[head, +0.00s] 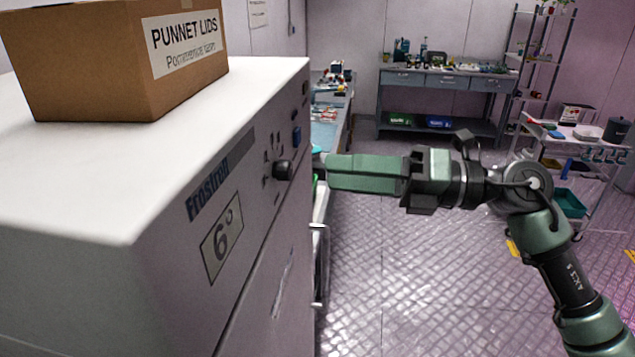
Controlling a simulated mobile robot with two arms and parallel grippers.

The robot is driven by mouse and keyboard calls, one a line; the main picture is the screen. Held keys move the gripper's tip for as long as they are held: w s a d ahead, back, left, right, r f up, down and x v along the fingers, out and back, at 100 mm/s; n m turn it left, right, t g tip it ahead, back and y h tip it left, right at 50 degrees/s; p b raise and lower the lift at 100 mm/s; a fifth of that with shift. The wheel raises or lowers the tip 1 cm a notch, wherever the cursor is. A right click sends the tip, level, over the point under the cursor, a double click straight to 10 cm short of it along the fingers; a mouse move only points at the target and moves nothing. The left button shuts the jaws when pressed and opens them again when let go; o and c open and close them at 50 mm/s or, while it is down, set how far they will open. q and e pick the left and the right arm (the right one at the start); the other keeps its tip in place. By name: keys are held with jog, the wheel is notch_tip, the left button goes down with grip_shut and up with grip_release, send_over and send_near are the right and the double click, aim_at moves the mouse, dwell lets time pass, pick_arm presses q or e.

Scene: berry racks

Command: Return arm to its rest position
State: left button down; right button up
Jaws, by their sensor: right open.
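My right arm comes in from the lower right and bends at a raised elbow. My left gripper is not in this view.
A cardboard box labelled Punnet Lids (120,60) stands on the cabinet top. A cabinet handle (319,265) sticks out below my gripper. A workbench (440,82) and a shelf rack (530,70) stand at the back, a cart (580,140) at right.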

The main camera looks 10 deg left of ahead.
jog(key=shift+d, duration=0.7)
